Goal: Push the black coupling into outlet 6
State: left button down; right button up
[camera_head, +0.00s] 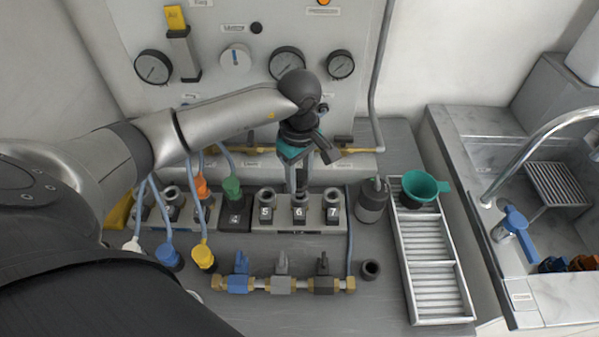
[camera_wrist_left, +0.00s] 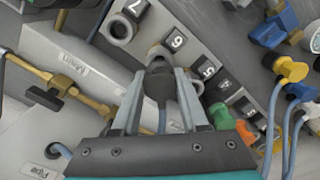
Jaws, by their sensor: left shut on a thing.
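My left gripper (camera_head: 299,181) reaches down over the block of outlets 5, 6 and 7 (camera_head: 262,226). In the left wrist view its two fingers (camera_wrist_left: 160,98) are shut on the black coupling (camera_wrist_left: 158,84), which has a grey hose behind it. The coupling's front end is at the ring of outlet 6 (camera_wrist_left: 159,54), in line with it or nearly so. How far it is inside, if at all, I cannot tell. In the head view the fingers mostly hide the coupling, above the number 6 plate (camera_head: 299,213). My right gripper is not in view.
A green coupling (camera_head: 232,188) and an orange one (camera_head: 202,187) stand left of the block. A valve row (camera_head: 283,285) lies in front. A grey canister (camera_head: 371,201), a tray (camera_head: 436,278) with a green funnel (camera_head: 424,188), and a sink are to the right. The gauge panel (camera_head: 215,75) rises behind.

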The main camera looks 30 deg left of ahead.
pick_arm(q)
jog(key=shift+f, duration=0.25)
dwell(0.4)
jog(key=shift+f+b, duration=1.2)
jog(key=shift+b, duration=0.1)
jog(key=shift+c, duration=1.8)
grip_release()
jog(key=shift+r, duration=0.1)
notch_tip(320, 180, up, 15)
jog(key=p, duration=0.1)
